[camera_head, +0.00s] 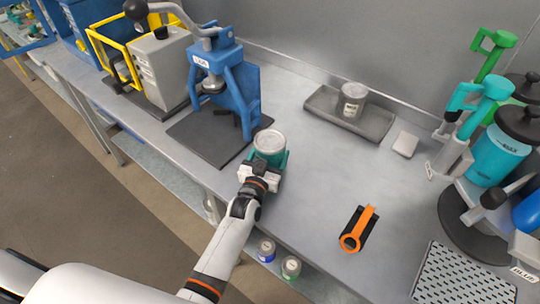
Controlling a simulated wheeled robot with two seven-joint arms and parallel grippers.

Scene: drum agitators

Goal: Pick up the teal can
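The teal can (269,148) has a pale grey lid and is upright near the front edge of the bench, just right of the blue press. My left gripper (268,159) reaches in from the front, with its fingers on either side of the can and close to its wall. I cannot tell whether the fingers press on it. The can's lower part is hidden by the gripper, so I cannot tell whether it touches the bench. My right gripper is not in view.
A blue press (233,88) on a dark mat stands left of the can. A grey tray (383,126) holding another can (352,100) is behind. An orange-and-black tool (357,230) lies to the right. Cans (266,250) show below the bench edge. The bench between is clear.

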